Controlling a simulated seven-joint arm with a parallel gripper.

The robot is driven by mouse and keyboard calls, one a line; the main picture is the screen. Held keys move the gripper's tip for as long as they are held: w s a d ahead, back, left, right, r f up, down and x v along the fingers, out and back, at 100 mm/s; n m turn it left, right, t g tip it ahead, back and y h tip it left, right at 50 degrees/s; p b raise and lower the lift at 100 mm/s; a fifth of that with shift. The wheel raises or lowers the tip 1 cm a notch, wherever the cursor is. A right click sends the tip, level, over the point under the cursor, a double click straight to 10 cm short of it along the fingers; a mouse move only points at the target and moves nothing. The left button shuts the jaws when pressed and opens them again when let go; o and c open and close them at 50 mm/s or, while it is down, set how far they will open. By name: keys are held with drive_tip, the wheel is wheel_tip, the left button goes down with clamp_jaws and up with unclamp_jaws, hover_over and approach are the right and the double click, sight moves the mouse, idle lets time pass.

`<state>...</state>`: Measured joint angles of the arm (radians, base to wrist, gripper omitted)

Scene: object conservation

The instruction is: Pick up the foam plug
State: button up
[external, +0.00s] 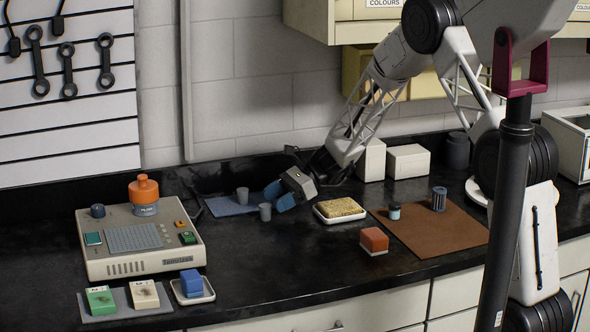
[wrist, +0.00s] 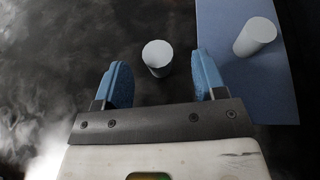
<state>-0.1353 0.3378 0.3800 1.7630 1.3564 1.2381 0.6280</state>
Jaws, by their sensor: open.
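Two small grey cylinders look alike; I cannot tell from looks which is the foam plug. One grey cylinder (external: 265,211) stands on the black counter just off the blue mat. In the wrist view this cylinder (wrist: 157,56) lies between and slightly beyond my fingertips, touching neither. The other grey cylinder (external: 243,195) stands on the blue mat (external: 222,207); in the wrist view it (wrist: 255,37) is right of my fingers. My gripper (external: 279,197) has blue pads, is open and empty, and is low over the counter, right of the nearer cylinder.
A white tray with a tan sponge (external: 340,208) is right of my gripper. An orange-brown block (external: 374,240) and a brown mat (external: 440,230) lie further right. A beige device (external: 140,240) stands left. The front counter is clear between the device and the block.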

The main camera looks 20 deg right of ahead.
sight(267, 205)
drive_tip(key=shift+a+f, duration=0.15)
drive_tip(key=shift+a, duration=0.15)
drive_tip(key=shift+x, duration=2.6)
drive_tip(key=shift+s, duration=0.2)
drive_tip(key=c, duration=1)
